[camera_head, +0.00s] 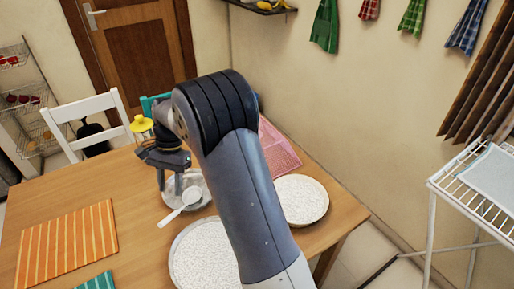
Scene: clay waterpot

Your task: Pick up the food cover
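A white spoon (178,207) rests at the bowl. Two speckled plates (303,199) (199,257) lie near my arm. A yellow-topped jar (142,125) stands behind the gripper. An orange striped mat (68,246) lies left. A white wire rack (480,185) stands right.

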